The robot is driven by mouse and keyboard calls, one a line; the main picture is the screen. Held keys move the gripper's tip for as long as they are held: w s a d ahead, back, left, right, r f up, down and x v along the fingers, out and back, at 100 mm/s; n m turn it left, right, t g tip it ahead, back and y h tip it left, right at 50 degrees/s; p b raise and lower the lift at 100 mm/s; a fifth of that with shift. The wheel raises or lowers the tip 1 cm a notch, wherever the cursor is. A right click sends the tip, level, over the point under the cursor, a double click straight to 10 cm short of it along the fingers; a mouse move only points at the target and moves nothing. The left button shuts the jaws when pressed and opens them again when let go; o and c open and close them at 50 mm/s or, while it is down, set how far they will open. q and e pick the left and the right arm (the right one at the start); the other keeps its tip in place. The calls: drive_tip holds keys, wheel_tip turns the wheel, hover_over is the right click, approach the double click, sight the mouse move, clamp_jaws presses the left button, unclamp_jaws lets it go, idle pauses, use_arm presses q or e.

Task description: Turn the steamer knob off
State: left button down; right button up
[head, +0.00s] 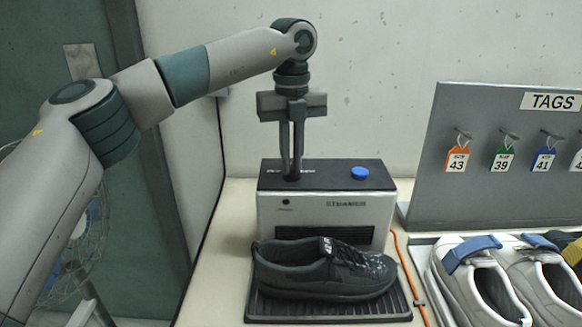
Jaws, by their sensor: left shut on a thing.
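The steamer (325,212) is a pale box with a black top, standing at the back of the table against the wall. My left gripper (292,177) points straight down at the left part of the steamer's top. Its long fingers are close together, shut on the small dark steamer knob there. The fingers hide most of the knob, so I cannot tell which way it is turned. A round blue button (360,173) sits on the top, to the right of the fingers. My right gripper is out of view.
A dark shoe (322,272) rests on a black ribbed tray (330,313) in front of the steamer. An orange cable (404,262) runs down its right side. A grey tag board (440,170) with hanging tags and several pale shoes (470,285) stand at the right.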

use_arm(q)
drive_tip(key=n+b, duration=0.4)
drive_tip(key=n, duration=0.3)
drive_tip(key=shift+w+d+n, duration=0.1)
drive_tip(key=shift+n, duration=0.3)
drive_tip(key=shift+r+n, duration=0.1)
drive_tip(key=shift+n, duration=0.6)
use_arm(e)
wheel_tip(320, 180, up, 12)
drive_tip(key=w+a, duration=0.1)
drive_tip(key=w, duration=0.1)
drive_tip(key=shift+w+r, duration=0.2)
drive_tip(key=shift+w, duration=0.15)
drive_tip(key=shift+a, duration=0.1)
use_arm(q)
drive_tip(key=c, duration=1.8)
unclamp_jaws()
drive_tip(key=shift+c, duration=0.2)
drive_tip(key=shift+r, duration=0.1)
